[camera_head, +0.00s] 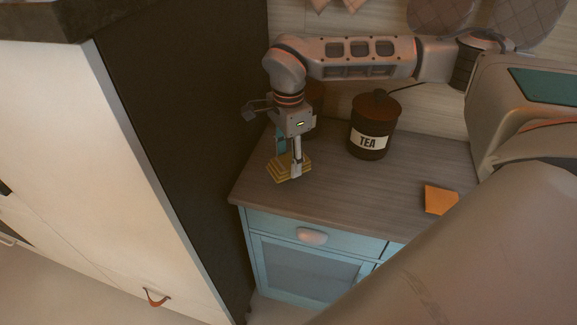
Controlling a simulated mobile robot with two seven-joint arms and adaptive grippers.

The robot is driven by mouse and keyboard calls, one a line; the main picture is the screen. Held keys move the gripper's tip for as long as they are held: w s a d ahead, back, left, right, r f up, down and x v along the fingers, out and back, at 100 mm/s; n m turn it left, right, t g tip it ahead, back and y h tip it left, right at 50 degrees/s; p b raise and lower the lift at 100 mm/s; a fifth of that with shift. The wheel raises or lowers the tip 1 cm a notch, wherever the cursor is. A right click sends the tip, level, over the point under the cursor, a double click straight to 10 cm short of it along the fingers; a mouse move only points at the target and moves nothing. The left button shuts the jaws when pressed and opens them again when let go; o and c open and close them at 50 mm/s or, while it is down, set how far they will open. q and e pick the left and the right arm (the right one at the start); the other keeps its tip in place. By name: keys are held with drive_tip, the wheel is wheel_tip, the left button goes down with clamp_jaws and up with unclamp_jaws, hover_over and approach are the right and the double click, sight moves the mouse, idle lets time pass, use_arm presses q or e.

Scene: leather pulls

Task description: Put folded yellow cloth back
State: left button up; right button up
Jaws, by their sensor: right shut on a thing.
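The folded yellow cloth (288,175) is at the left end of the wooden counter (345,190), with a striped, layered look. My right gripper (289,166) points down over it and is shut on it. I cannot tell whether the cloth rests on the counter or is just above it. My right arm reaches in from the right along the wall. My left gripper is not in view.
A dark brown tea canister (370,125) stands right of the gripper, partly hiding nothing of the cloth. An orange folded piece (440,200) lies at the counter's right. A tall dark cabinet side (185,110) borders the counter's left. A blue drawer (300,232) is below.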

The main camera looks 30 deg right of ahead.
sight(289, 160)
drive_tip(key=shift+f, duration=1.55)
drive_tip(key=shift+f, duration=0.15)
drive_tip(key=o, duration=1.1)
drive_tip(key=shift+c, duration=0.2)
wheel_tip(289, 160, up, 12)
drive_tip(key=shift+r, duration=0.2)
